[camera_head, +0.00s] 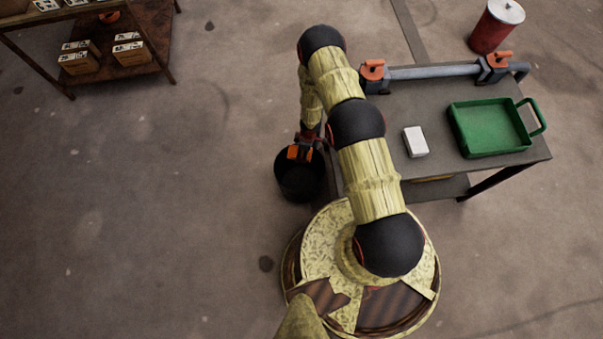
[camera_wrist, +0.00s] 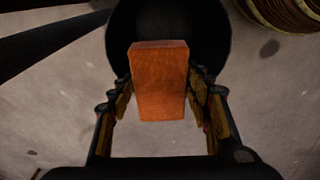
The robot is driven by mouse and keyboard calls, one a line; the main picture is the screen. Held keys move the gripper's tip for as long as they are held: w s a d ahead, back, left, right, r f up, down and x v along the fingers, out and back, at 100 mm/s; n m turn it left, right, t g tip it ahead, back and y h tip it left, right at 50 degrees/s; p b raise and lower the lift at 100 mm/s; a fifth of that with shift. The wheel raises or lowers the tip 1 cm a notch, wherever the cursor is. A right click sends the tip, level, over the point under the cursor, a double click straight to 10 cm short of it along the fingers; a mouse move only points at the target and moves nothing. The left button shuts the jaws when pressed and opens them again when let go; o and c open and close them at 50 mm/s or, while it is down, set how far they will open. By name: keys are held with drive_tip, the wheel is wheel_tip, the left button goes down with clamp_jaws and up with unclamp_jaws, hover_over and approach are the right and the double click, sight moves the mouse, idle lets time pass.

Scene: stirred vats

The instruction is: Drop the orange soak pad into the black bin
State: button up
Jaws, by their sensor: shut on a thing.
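The orange soak pad (camera_wrist: 160,85) is a block held between the two fingers of my gripper (camera_wrist: 160,95) in the wrist view. In the head view the orange pad (camera_head: 299,154) shows at the end of my arm, at my gripper (camera_head: 301,148). The black bin (camera_head: 301,186) stands on the floor left of the grey cart. My gripper and the pad are above the bin's far part in the head view. In the wrist view the bin's dark opening (camera_wrist: 165,22) lies behind the pad's upper part. Its inside is too dark to make out.
The grey cart (camera_head: 437,179) stands right of the bin, with a white block (camera_head: 415,141) and a green tray (camera_head: 490,128) on it. A red can (camera_head: 494,28) is at the back right. A brown shelf with boxes (camera_head: 131,50) is at the far left. Floor left of the bin is clear.

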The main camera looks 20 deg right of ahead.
wheel_tip(320, 180, down, 6)
drive_tip(key=b, duration=0.5)
drive_tip(key=shift+a, duration=0.1)
drive_tip(key=o, duration=1.1)
drive_tip(key=shift+o, duration=0.4)
drive_tip(key=r, duration=0.4)
drive_tip(key=d+r, duration=0.1)
drive_tip(key=r, duration=0.7)
drive_tip(key=shift+s+d, duration=0.15)
drive_tip(key=shift+s, duration=0.15)
drive_tip(key=shift+s, duration=0.1)
